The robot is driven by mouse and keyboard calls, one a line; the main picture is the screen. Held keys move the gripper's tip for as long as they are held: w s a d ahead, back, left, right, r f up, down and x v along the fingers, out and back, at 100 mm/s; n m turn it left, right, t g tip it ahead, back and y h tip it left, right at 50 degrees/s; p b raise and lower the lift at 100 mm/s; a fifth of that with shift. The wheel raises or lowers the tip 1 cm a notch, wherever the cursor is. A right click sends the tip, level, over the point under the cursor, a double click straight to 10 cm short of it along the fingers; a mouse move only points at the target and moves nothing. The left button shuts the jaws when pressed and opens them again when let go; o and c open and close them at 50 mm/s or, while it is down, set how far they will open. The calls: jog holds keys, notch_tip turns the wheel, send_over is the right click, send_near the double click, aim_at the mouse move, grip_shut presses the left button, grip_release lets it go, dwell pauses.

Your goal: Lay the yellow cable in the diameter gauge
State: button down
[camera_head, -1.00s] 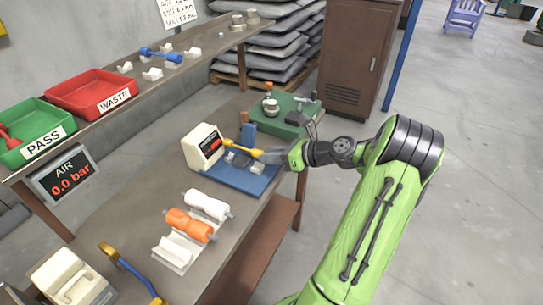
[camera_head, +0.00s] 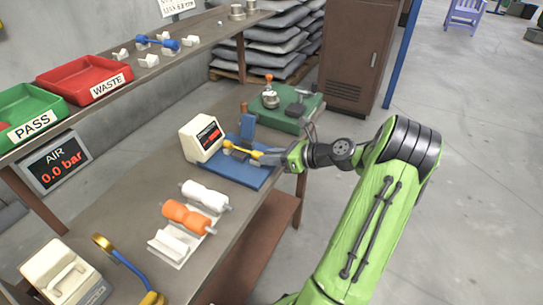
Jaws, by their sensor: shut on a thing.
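The yellow cable (camera_head: 242,149) is a short dumbbell-like piece with thicker ends. The diameter gauge has a white box with a dark, red-lit screen (camera_head: 196,129) and a blue base plate (camera_head: 248,180). My gripper (camera_head: 270,157) comes in from the right and is shut on the cable's right end. The cable lies low over the plate, its left end close to the gauge box. The small supports beneath it are largely hidden, so I cannot tell whether it touches them.
White and orange spools (camera_head: 188,217) sit on a white rack at the front. A green station (camera_head: 292,122) stands behind the gauge. Green (camera_head: 30,111) and red (camera_head: 84,81) bins and a blue spool (camera_head: 166,43) are on the shelf at left.

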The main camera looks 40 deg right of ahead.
jog(key=shift+f, duration=0.3)
jog(key=c, duration=0.9)
grip_release()
jog(key=shift+o, duration=0.2)
jog(key=p+v, duration=0.5)
jog(key=v, duration=1)
jog(key=shift+s+r+p, duration=0.2)
jog(key=shift+s+p, duration=0.1)
jog(key=shift+p, duration=0.05)
jog(key=shift+d, duration=0.1)
